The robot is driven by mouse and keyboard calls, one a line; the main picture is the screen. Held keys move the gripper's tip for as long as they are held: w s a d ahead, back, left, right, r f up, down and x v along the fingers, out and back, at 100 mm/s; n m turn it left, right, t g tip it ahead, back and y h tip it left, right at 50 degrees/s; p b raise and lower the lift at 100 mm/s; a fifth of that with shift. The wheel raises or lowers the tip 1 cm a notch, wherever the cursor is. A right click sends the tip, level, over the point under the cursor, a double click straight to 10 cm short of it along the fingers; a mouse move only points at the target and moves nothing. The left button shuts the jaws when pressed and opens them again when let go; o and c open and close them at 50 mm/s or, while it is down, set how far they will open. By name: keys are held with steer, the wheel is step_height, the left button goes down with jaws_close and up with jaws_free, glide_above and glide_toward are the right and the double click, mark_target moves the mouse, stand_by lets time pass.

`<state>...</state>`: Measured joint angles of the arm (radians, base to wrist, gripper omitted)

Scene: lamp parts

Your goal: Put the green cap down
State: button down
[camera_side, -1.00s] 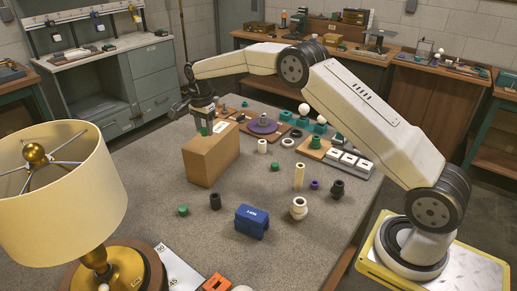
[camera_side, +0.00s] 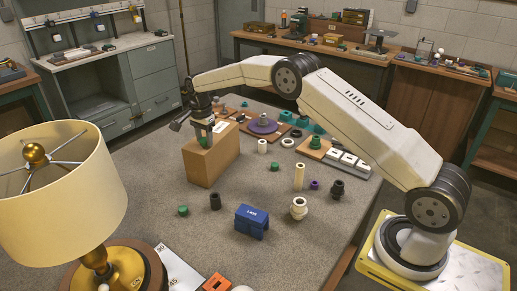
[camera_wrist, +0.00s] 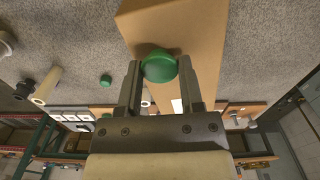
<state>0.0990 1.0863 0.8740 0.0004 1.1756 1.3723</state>
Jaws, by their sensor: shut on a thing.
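My gripper (camera_side: 204,140) is shut on a green cap (camera_side: 205,143), at the top of a brown cardboard box (camera_side: 205,168). In the wrist view the round green cap (camera_wrist: 159,67) sits between the two fingertips, with the box (camera_wrist: 172,25) behind it. A shadow shows beside the cap on the box. I cannot tell whether the cap touches the box top.
Two more green caps lie on the grey table, one front left (camera_side: 183,210) and one to the right (camera_side: 275,166). A black cylinder (camera_side: 215,201), blue block (camera_side: 252,221), cream tube (camera_side: 298,177) and large lamp (camera_side: 60,190) stand around.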

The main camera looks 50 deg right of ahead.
mark_target(205, 140)
steer(key=shift+f, duration=0.1)
steer(key=shift+c, duration=1.2)
jaws_free()
step_height(205, 140, up, 12)
steer(key=shift+s+a, duration=0.1)
steer(key=shift+s, duration=0.05)
steer(key=s+a+f+n+t, duration=0.1)
steer(key=s+n, duration=0.4)
steer(key=s, duration=0.6)
steer(key=s+a+f+n, duration=0.3)
steer(key=s+n, duration=0.3)
steer(key=s, duration=0.5)
steer(key=s+a+f+n+t, duration=0.1)
steer(key=s+f+n, duration=0.3)
steer(key=s, duration=0.7)
steer(key=shift+s+a+f+n+t, duration=0.3)
steer(key=shift+a+n, duration=0.2)
steer(key=shift+n, duration=0.4)
